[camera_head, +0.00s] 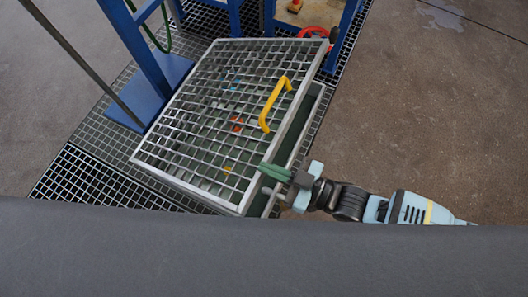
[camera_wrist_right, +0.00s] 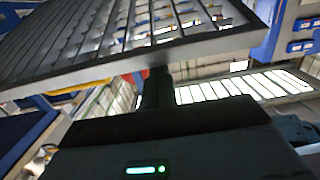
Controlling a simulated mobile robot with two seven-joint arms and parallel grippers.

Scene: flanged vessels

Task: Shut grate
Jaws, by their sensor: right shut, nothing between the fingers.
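The grate (camera_head: 212,112) is a grey metal lattice panel in a frame. It stands partly open, tilted over a pit, with its right side raised. A yellow handle (camera_head: 274,104) is fixed near its right edge. My right gripper (camera_head: 272,171) is shut and empty at the grate's front right corner. In the right wrist view its fingers (camera_wrist_right: 157,88) reach up to the lower side of the grate's frame (camera_wrist_right: 130,62) and seem to touch it. My left gripper is not in view.
The pit's rim (camera_head: 312,108) shows to the right under the grate. Blue steel posts (camera_head: 140,45) stand at the back left, and a red handwheel (camera_head: 312,32) is behind the grate. Dark floor grating (camera_head: 80,175) lies at left. The concrete floor (camera_head: 430,110) at right is clear.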

